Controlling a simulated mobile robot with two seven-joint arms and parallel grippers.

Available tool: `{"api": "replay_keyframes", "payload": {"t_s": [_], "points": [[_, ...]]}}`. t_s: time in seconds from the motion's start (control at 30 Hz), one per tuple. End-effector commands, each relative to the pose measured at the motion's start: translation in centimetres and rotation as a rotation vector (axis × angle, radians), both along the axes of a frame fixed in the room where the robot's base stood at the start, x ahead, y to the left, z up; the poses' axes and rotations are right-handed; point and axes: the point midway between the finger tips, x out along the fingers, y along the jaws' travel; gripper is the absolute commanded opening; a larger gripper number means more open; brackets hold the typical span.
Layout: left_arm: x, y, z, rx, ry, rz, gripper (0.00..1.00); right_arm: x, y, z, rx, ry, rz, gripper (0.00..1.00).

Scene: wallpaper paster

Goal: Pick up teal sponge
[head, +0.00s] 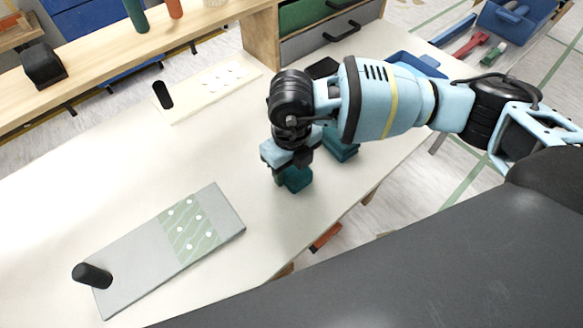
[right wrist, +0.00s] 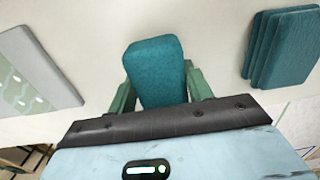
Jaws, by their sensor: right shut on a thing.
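A teal sponge (right wrist: 155,70) sits between the two green fingers of my right gripper (right wrist: 160,95) in the right wrist view, and the gripper is shut on it. In the head view the sponge (head: 296,178) shows below my right gripper (head: 285,165), over the white table near its front edge. I cannot tell whether it touches the table. Several more teal sponges lie stacked at the right in the right wrist view (right wrist: 285,45); in the head view the stack (head: 341,145) is partly hidden behind my right arm. My left gripper is not in view.
A grey board (head: 135,270) with a green patterned patch and a black knob lies on the table (head: 90,190) at left. A cream board (head: 205,90) with white dots lies behind. A blue tray (head: 418,63) is behind my arm. The table between is clear.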

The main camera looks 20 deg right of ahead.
Motion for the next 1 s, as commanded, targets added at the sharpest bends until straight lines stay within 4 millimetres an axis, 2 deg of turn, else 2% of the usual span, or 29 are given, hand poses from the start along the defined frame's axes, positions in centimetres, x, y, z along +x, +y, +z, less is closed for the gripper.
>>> {"api": "replay_keyframes", "payload": {"t_s": [0.2,0.37,0.7,0.83,1.0], "points": [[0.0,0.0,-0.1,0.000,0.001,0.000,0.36,0.0,0.0,2.9,0.001,-0.003,0.001,0.28],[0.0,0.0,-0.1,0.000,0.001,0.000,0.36,-3.5,0.8,2.9,0.001,0.003,0.006,0.28],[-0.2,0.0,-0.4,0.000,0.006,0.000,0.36,-11.7,2.8,3.7,0.002,0.003,0.006,0.28],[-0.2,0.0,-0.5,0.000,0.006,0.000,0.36,-13.7,3.2,3.9,0.002,0.002,0.005,0.28],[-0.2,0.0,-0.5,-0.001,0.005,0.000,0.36,-15.2,3.6,4.1,0.001,0.001,0.001,0.28]]}}
